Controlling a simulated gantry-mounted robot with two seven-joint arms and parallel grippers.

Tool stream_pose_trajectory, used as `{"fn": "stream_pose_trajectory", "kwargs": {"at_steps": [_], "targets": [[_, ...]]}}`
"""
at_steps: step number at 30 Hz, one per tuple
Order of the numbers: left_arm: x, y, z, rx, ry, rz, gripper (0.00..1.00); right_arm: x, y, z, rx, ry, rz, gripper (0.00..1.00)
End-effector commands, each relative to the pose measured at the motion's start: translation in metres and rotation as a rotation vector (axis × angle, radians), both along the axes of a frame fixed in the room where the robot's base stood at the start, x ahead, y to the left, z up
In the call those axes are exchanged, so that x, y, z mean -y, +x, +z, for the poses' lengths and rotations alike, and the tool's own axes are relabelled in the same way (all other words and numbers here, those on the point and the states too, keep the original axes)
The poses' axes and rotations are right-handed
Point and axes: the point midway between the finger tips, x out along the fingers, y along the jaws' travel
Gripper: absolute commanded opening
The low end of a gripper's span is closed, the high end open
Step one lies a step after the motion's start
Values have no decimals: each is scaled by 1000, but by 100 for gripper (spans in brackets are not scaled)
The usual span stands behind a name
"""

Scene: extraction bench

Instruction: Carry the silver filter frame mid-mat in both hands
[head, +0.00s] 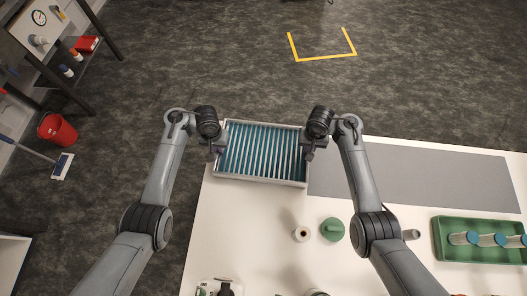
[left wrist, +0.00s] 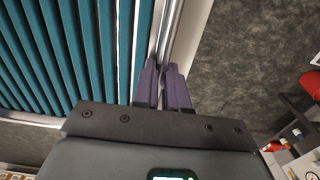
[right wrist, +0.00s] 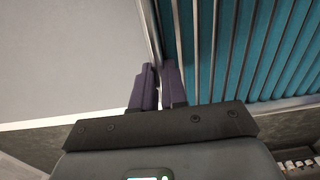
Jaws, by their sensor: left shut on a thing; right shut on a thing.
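The silver filter frame (head: 262,181) with teal pleats lies between my two grippers at the far left of the white bench, left of the grey mat. My left gripper (head: 217,150) is shut on its left side rail; in the left wrist view the purple fingers (left wrist: 165,88) pinch the rail (left wrist: 170,35). My right gripper (head: 307,150) is shut on its right side rail; in the right wrist view the purple fingers (right wrist: 155,88) close on the rail (right wrist: 150,30). I cannot tell whether the frame touches the bench. The grey mat (head: 420,178) is bare.
A green round object (head: 332,230) and a small white-rimmed roll (head: 301,234) stand on the bench in front. A green tray (head: 445,222) with several blue-capped cylinders is at the right. A red bucket (head: 58,130) stands on the floor at left.

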Motion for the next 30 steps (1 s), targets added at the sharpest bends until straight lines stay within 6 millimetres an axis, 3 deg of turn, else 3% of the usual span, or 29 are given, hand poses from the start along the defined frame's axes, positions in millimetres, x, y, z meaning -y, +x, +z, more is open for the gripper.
{"fn": "stream_pose_trajectory", "kwargs": {"at_steps": [20, 30], "targets": [[-1, 1, 2, 2, 2, 2, 0, 1, 0, 1, 0, -2, -1, 0], [-1, 1, 20, 2, 2, 2, 0, 2, 0, 19, 0, -3, -1, 0]]}}
